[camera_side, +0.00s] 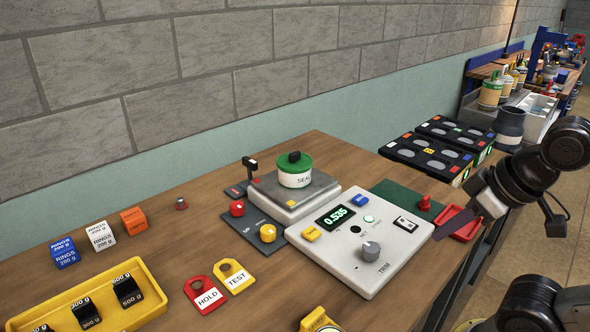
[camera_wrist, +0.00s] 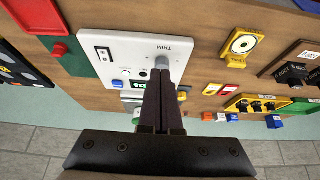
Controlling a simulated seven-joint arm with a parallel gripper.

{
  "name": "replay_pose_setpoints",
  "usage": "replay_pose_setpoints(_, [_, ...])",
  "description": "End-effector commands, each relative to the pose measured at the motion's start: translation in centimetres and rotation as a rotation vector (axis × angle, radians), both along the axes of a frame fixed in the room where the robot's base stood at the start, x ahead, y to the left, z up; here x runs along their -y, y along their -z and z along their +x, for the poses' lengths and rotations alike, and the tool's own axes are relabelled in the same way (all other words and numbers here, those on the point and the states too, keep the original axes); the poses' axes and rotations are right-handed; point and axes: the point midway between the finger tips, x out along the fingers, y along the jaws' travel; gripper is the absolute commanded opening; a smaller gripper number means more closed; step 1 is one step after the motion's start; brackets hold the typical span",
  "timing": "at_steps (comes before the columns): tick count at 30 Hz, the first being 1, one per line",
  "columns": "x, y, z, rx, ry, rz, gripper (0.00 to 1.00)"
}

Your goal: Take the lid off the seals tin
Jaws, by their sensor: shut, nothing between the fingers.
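The seals tin (camera_side: 295,180) is a white round tin marked "SEALS", standing upright on the metal pan of a scale. Its green lid (camera_side: 282,166) with a black knob (camera_side: 294,157) sits on top. My gripper (camera_side: 440,233) is shut and empty, at the right edge of the console, well to the right of the tin and apart from it.
The console (camera_side: 350,262) with a display reading 0.535 and a trim knob (camera_side: 370,249) stands between my gripper and the scale (camera_side: 290,207). A small black post (camera_side: 249,165) rises behind the scale. A red tray (camera_side: 466,228) lies near my gripper. Tags and a yellow weight tray (camera_side: 152,275) lie left.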

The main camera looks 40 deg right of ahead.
Motion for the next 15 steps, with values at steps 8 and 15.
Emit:
replay_pose_setpoints(8, [0.00, 0.00, 0.00, 0.000, 0.000, 0.000, 0.00])
replay_pose_setpoints(15, [0.00, 0.00, 0.00, 0.000, 0.000, 0.000, 0.36])
